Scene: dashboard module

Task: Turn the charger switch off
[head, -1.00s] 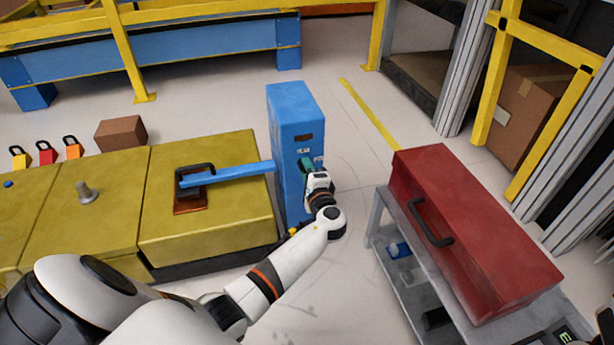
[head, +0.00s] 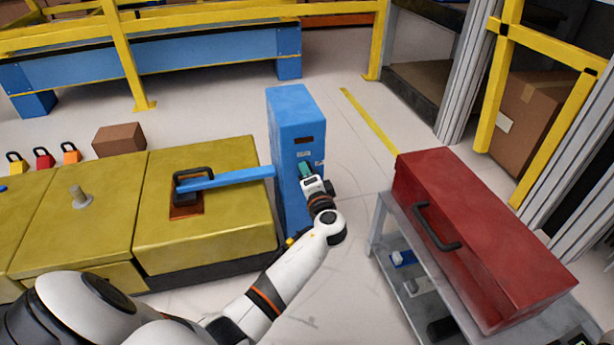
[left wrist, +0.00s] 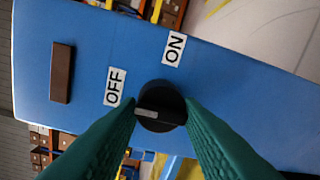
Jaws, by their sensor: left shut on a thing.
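The charger is a tall blue box (head: 290,105) in the middle of the head view. Its switch is a round black knob (left wrist: 160,106) with a pale pointer mark, between an OFF label (left wrist: 115,87) and an ON label (left wrist: 174,48) in the left wrist view. The pointer lies toward the left, on the OFF label's side and a little below that label. My left gripper (head: 304,168) is at the box's front face. Its green fingers (left wrist: 163,118) are shut on the knob, one on each side. The knob is hidden in the head view. My right gripper is not in view.
A blue bar (head: 228,179) joins the box to a black handle on the yellow unit (head: 235,225) at left. A red toolbox (head: 480,235) on a grey cart (head: 385,235) stands at right. Padlocks (head: 43,157) and a brown block (head: 118,138) sit behind the yellow unit.

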